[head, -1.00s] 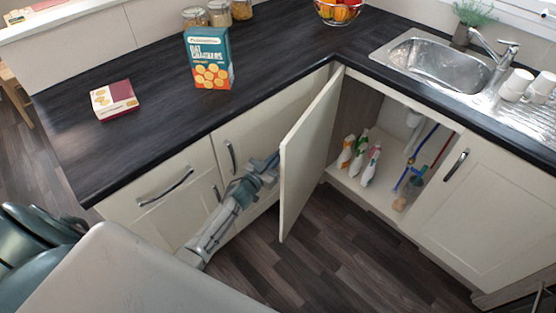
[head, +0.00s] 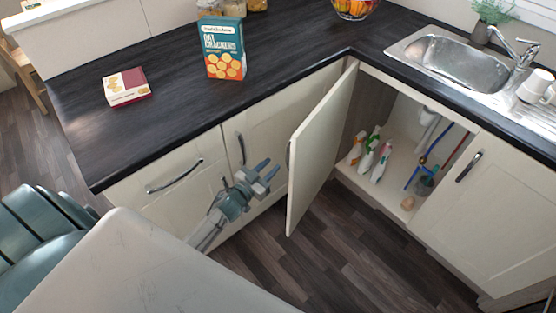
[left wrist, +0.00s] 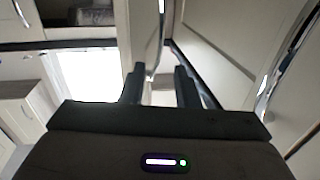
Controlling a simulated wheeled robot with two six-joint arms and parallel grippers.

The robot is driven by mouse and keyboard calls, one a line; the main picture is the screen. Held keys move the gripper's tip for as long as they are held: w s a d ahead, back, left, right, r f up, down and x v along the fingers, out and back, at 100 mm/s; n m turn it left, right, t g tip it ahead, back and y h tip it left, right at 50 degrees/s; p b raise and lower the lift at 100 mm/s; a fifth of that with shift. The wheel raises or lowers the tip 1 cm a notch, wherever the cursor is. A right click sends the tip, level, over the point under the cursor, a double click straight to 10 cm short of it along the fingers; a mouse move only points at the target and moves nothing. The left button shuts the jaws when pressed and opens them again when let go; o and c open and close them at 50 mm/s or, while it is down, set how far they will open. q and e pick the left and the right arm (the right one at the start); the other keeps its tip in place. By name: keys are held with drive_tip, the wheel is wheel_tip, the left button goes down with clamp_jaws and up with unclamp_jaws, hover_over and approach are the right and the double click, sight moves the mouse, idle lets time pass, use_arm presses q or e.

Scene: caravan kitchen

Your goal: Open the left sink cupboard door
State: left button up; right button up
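The left sink cupboard door (head: 318,150) is a cream panel and stands swung wide open, hinged at the corner side. Its handle edge (head: 290,160) faces my left gripper. My left gripper (head: 268,174) is left of the door, in front of the neighbouring cupboard, with its fingers spread and nothing between them. In the left wrist view the two dark fingers (left wrist: 160,88) are apart, with a cream panel beyond. The open sink cupboard (head: 392,160) shows its inside. My right gripper does not show.
The right sink door (head: 475,215) is closed. The worktop (head: 170,130) holds a cracker box (head: 224,48) and a small red box (head: 126,87). The floor (head: 350,255) is clear.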

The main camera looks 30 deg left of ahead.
use_arm(q)
drive_tip(key=shift+s+a, duration=0.2)
drive_tip(key=shift+s, duration=0.9)
drive_tip(key=s+a+f+n+g+y, duration=0.1)
drive_tip(key=s+f+g, duration=0.1)
drive_tip(key=s+f, duration=0.5)
drive_tip(key=s+a+f+n+g+y, duration=0.1)
drive_tip(key=s+f+g+y, duration=0.15)
drive_tip(key=f, duration=0.85)
drive_tip(key=s+a+f+g+y, duration=0.1)
drive_tip(key=s+f+g, duration=0.2)
drive_tip(key=s+f, duration=0.45)
drive_tip(key=s+d+f+g, duration=0.1)
drive_tip(key=s+f+g, duration=0.2)
drive_tip(key=s+f, duration=0.3)
drive_tip(key=s+d+f+g, duration=0.2)
drive_tip(key=s+f, duration=0.4)
drive_tip(key=s, duration=0.7)
drive_tip(key=s+d+f+g, duration=0.1)
drive_tip(key=s+f+g, duration=0.3)
drive_tip(key=s, duration=0.6)
drive_tip(key=shift+s+d+f, duration=0.15)
drive_tip(key=shift+s+f, duration=0.1)
drive_tip(key=shift+f, duration=0.65)
